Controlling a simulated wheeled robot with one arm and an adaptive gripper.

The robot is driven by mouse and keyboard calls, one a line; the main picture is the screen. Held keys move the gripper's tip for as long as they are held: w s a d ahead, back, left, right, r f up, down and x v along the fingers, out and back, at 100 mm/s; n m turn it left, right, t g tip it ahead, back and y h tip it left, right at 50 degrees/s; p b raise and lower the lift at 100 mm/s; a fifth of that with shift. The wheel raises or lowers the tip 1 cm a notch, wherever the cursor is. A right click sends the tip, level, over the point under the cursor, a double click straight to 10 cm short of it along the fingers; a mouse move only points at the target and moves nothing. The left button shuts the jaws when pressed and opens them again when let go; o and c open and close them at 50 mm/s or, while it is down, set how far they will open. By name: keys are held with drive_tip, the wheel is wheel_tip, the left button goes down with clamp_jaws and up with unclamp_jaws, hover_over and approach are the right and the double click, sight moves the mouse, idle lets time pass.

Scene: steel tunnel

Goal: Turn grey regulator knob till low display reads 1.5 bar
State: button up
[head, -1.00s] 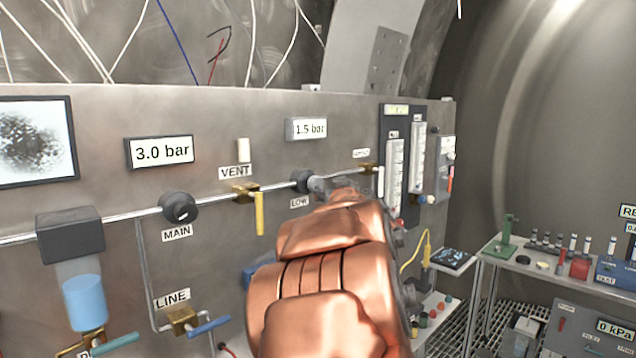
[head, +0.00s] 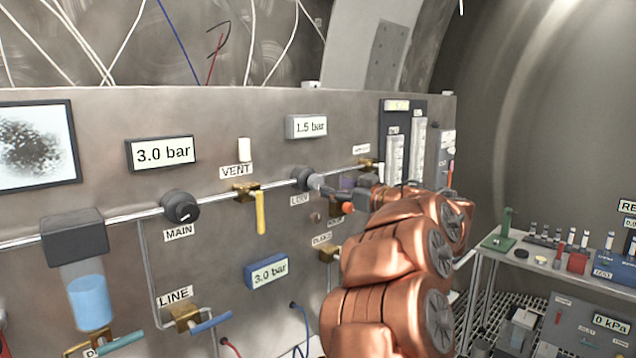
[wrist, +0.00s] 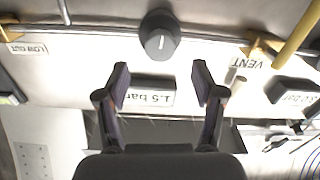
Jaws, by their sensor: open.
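The grey low regulator knob (head: 304,178) sits on the pipe along the panel, above its partly covered label. It also shows in the wrist view (wrist: 160,36), round with a pale mark line. The low display (head: 306,127) above it reads 1.5 bar; in the wrist view it appears upside down (wrist: 152,97). My gripper (wrist: 160,70) is open and empty, and its two fingers stand apart on either side of the display in that view. The knob lies beyond the fingertips, not between them. In the head view my gripper (head: 328,189) is small, just right of the knob.
The yellow vent lever (head: 260,212) hangs left of the low knob. A blue-framed display (head: 267,271) below also reads 3.0 bar. A bench with tools (head: 540,258) stands at right.

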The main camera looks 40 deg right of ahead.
sight(319, 183)
drive_tip(key=shift+w+p, duration=0.75)
drive_tip(key=shift+w, duration=2.7)
drive_tip(key=c, duration=1.1)
drive_tip(key=shift+c, duration=0.2)
drive_tip(key=shift+r+p, duration=0.1)
drive_tip(key=shift+p, duration=0.6)
drive_tip(key=o, duration=1.1)
drive_tip(key=shift+o, duration=0.2)
drive_tip(key=shift+s, duration=0.15)
